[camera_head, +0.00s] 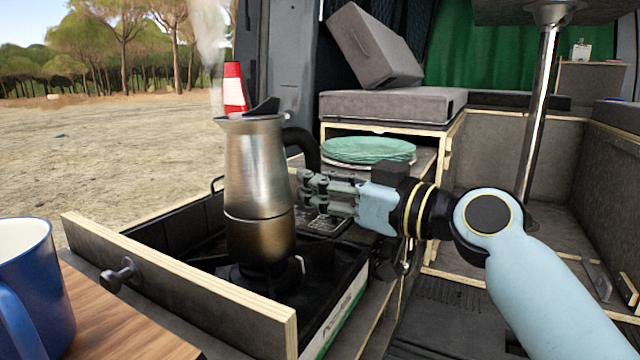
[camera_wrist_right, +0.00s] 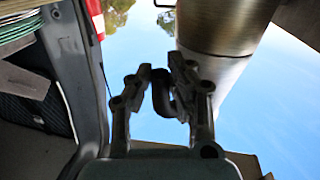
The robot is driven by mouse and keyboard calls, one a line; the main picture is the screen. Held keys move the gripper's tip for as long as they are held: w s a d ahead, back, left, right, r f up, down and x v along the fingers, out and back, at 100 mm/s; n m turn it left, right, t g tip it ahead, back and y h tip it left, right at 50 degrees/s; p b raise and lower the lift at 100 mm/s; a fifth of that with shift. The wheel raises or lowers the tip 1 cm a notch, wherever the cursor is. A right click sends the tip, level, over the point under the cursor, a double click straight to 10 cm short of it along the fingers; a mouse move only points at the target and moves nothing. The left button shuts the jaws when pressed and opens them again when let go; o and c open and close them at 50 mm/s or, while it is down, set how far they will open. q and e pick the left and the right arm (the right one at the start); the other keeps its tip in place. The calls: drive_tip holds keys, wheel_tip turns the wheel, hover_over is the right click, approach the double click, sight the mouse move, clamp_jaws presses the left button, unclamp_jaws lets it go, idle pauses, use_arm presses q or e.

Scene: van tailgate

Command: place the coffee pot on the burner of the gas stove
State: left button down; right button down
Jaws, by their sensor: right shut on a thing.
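The silver metal coffee pot (camera_head: 255,170) stands upright over the burner (camera_head: 262,278) of the black gas stove (camera_head: 195,240) in the head view. Whether its base touches the burner or hangs just above it, I cannot tell. My right gripper (camera_head: 308,188) comes from the right and is shut on the pot's black handle (camera_head: 303,143). In the right wrist view the fingers (camera_wrist_right: 160,88) close around the dark handle, with the pot's body (camera_wrist_right: 220,40) at upper right. My left gripper is not in view.
A wooden drawer front (camera_head: 180,285) with a knob borders the stove. A blue mug (camera_head: 35,290) stands on a wooden surface at lower left. Green plates (camera_head: 368,150) are stacked behind my gripper. A red and white cone-like object (camera_head: 234,88) shows behind the pot, near rising steam.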

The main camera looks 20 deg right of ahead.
drive_tip(key=shift+s+f+b, duration=0.1)
drive_tip(key=shift+f+b, duration=0.4)
drive_tip(key=shift+f, duration=0.15)
drive_tip(key=c, duration=1.5)
unclamp_jaws()
drive_tip(key=shift+f, duration=0.15)
drive_tip(key=shift+o, duration=1.3)
drive_tip(key=shift+r, duration=0.25)
drive_tip(key=shift+r, duration=0.2)
drive_tip(key=v, duration=1.2)
drive_tip(key=shift+r+p, duration=0.3)
drive_tip(key=shift+r, duration=0.1)
